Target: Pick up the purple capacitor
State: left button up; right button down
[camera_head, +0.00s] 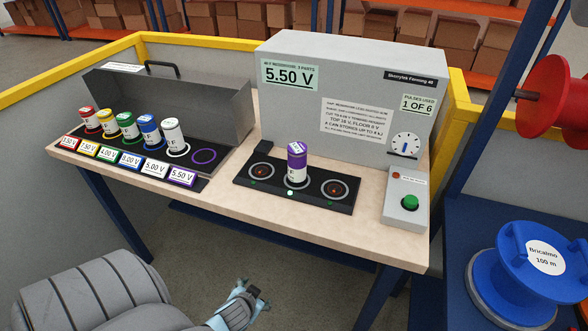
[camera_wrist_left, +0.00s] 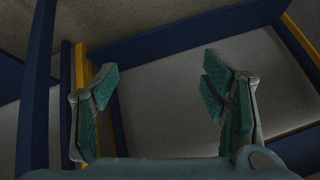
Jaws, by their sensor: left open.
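The purple capacitor (camera_head: 297,167) is a white cylinder with a purple band and top. It stands upright in the middle socket of the black three-socket strip (camera_head: 330,200) on the bench. My left gripper (camera_head: 256,293) is low in front of the bench, below the tabletop and well apart from the capacitor. In the left wrist view the left gripper (camera_wrist_left: 160,90) is open with nothing between its teal fingers. My right gripper is not in view.
A rack (camera_head: 190,170) at left holds several coloured capacitors, with an empty purple ring at the 5.50 V place. A grey machine (camera_head: 350,80) reading 5.50 V stands behind the strip. A green-button box (camera_head: 405,200) is at right. Blue and red reels stand further right.

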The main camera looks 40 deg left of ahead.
pick_arm(q)
jog(key=w+r+n+t+y, duration=0.1)
jog(key=w+r, duration=0.1)
jog(key=r, duration=0.5)
jog(key=w+a+r+n+t+y+b, duration=0.1)
jog(key=w+r+t, duration=0.1)
jog(key=r, duration=0.6)
jog(key=w+r+n+t+y+b, duration=0.1)
jog(key=w+r+t, duration=0.1)
jog(key=w+r, duration=0.2)
jog(key=shift+a+r, duration=0.2)
jog(key=shift+r, duration=0.7)
jog(key=shift+a+r, duration=0.2)
jog(key=shift+r, duration=0.7)
jog(key=t, duration=0.5)
send_near(294, 161)
jog(key=shift+t+h, duration=0.4)
jog(key=shift+h, duration=0.1)
jog(key=x, duration=0.4)
jog(key=p+x, duration=0.1)
jog(key=x, duration=0.3)
jog(key=p+x, duration=0.1)
jog(key=x, duration=0.3)
jog(key=shift+a+f, duration=0.2)
jog(key=shift+a, duration=0.2)
jog(key=shift+w+f, duration=0.1)
jog(key=shift+w, duration=0.15)
grip_shut()
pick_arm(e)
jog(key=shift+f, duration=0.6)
